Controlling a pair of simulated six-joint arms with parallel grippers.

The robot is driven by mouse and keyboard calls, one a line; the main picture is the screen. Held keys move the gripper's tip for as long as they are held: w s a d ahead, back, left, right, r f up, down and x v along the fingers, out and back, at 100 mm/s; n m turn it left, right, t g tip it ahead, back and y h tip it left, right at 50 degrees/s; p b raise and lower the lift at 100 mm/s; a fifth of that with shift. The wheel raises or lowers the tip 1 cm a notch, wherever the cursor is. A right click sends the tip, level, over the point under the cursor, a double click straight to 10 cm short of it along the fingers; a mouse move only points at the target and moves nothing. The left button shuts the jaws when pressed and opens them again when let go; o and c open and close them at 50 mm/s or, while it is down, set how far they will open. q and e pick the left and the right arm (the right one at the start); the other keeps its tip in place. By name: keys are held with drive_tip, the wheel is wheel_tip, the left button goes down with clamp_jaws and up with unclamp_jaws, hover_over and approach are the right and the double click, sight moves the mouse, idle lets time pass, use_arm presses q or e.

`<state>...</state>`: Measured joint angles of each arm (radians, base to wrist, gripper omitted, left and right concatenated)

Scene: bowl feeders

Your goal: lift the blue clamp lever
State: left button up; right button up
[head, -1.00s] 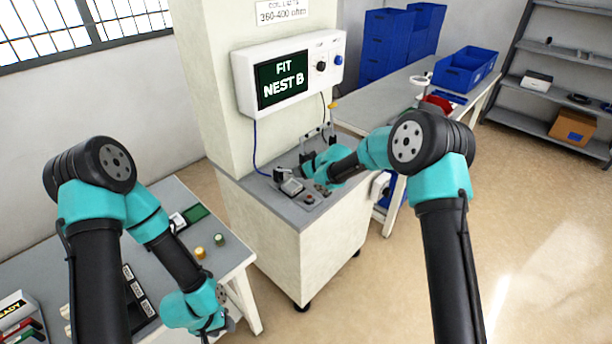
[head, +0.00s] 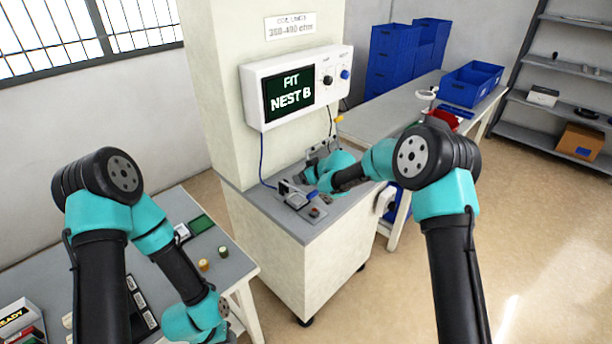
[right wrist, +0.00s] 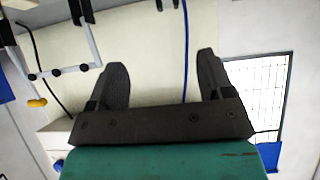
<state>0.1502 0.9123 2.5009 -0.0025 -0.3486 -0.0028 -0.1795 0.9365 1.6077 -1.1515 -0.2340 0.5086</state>
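I cannot make out a blue clamp lever in either view. A small fixture (head: 299,201) with a dark upright part stands on the grey top of the cabinet below the display, and my right arm hides part of that top. My right gripper (head: 308,178) is just behind and above the fixture in the head view. In the right wrist view my right gripper (right wrist: 163,80) has its two dark fingers wide apart, with nothing held between them. My left gripper (head: 228,338) is low at the front by the left table, mostly hidden by its own wrist.
Metal brackets (right wrist: 85,35) stand beside my right gripper. A side table (head: 225,240) holds small containers.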

drive_tip(key=shift+o, duration=0.5)
drive_tip(key=v, duration=1.7)
drive_tip(key=shift+s, duration=0.2)
drive_tip(key=shift+d, duration=0.1)
drive_tip(key=s+d+f+m+g+h, duration=0.1)
drive_tip(key=s+d+f+m, duration=0.1)
drive_tip(key=s+f, duration=0.45)
drive_tip(key=s+d+f+m+g, duration=0.1)
drive_tip(key=s+d+f+m, duration=0.15)
drive_tip(key=f, duration=0.65)
drive_tip(key=s+d+f+m+g+h, duration=0.1)
drive_tip(key=s+d+f, duration=0.1)
drive_tip(key=s+f, duration=0.4)
drive_tip(key=s+d+f+m+g, duration=0.2)
drive_tip(key=s+f, duration=0.4)
drive_tip(key=s, duration=0.4)
drive_tip(key=s+d+f+m+g+h, duration=0.1)
drive_tip(key=s+d+f+m, duration=0.1)
drive_tip(key=s+f, duration=0.4)
drive_tip(key=s+m, duration=0.1)
drive_tip(key=s, duration=0.4)
drive_tip(key=shift+d+f+g+h, duration=0.15)
drive_tip(key=shift+f+g+h, duration=0.15)
drive_tip(key=shift+f+g, duration=0.1)
